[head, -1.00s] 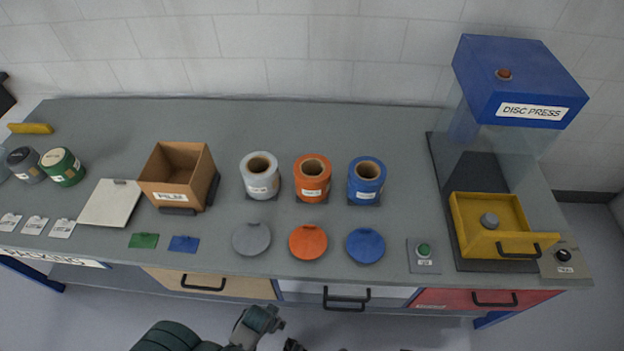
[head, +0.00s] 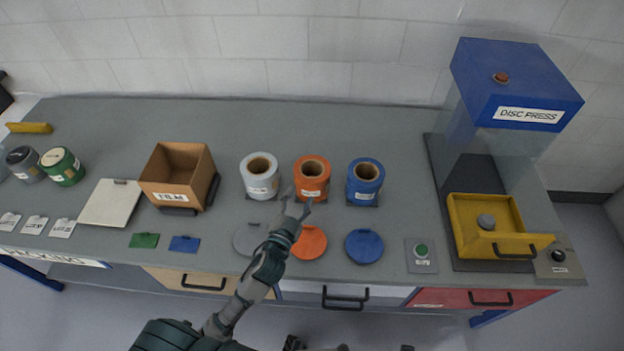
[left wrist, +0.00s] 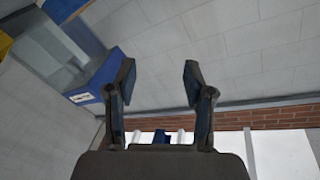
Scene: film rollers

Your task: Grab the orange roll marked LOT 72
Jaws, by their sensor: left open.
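The orange roll (head: 312,176) stands upright on the bench between a white roll (head: 260,177) and a blue roll (head: 364,181). It has a white label whose print is too small to read. My left gripper (head: 298,196) is open and empty, just in front of the orange roll's lower left side. I cannot tell whether it touches the roll. In the left wrist view the two fingers (left wrist: 160,85) stand apart with nothing between them. The right gripper is not clearly seen.
Grey, orange (head: 308,242) and blue discs (head: 364,246) lie in front of the rolls, the grey one partly behind my arm. A cardboard box marked FILM (head: 178,178) stands left. The disc press (head: 515,90) with its yellow drawer (head: 490,225) stands right. The bench behind the rolls is clear.

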